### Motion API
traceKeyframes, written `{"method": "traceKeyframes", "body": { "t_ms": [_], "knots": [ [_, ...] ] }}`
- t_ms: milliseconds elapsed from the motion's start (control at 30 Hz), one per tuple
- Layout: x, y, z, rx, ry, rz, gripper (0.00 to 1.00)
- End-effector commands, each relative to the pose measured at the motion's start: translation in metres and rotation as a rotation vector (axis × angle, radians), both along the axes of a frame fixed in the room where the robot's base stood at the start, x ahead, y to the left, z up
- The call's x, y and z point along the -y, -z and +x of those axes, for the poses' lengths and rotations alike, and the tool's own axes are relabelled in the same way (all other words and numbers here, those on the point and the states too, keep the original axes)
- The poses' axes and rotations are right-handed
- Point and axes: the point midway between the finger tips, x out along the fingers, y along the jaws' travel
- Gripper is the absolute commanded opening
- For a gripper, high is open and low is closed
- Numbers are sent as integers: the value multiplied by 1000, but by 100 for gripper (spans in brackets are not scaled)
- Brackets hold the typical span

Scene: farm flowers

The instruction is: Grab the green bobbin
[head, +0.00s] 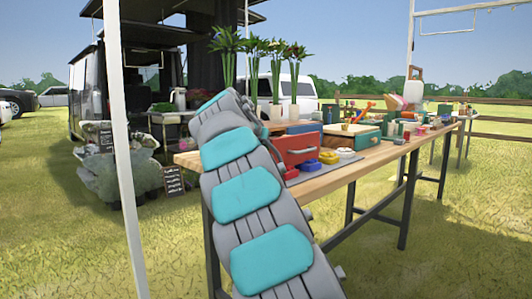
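I cannot pick out a green bobbin for certain in the head view. Small round items lie on a grey mat near the front edge of the wooden table (372,160): a blue and yellow one (329,157), a white one (345,152) and a red one (290,172). More small coloured items sit farther right on the table, too small to name. My grey and teal arm rises from the bottom middle and bends over the table's left end. My gripper does not show, and part of the tabletop is hidden behind the arm.
A red drawer box (299,147) and a teal box (352,138) stand behind the small items. Tall potted plants (276,70) stand at the table's left end. A white post (120,150) rises at left. Open grass lies in front.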

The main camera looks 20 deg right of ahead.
Motion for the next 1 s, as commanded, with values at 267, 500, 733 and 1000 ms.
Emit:
{"method": "traceKeyframes", "body": {
  "t_ms": [267, 500, 733, 1000],
  "knots": [
    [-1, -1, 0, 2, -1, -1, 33],
    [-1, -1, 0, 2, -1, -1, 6],
    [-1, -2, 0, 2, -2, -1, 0],
    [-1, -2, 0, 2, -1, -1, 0]
  ]
}}
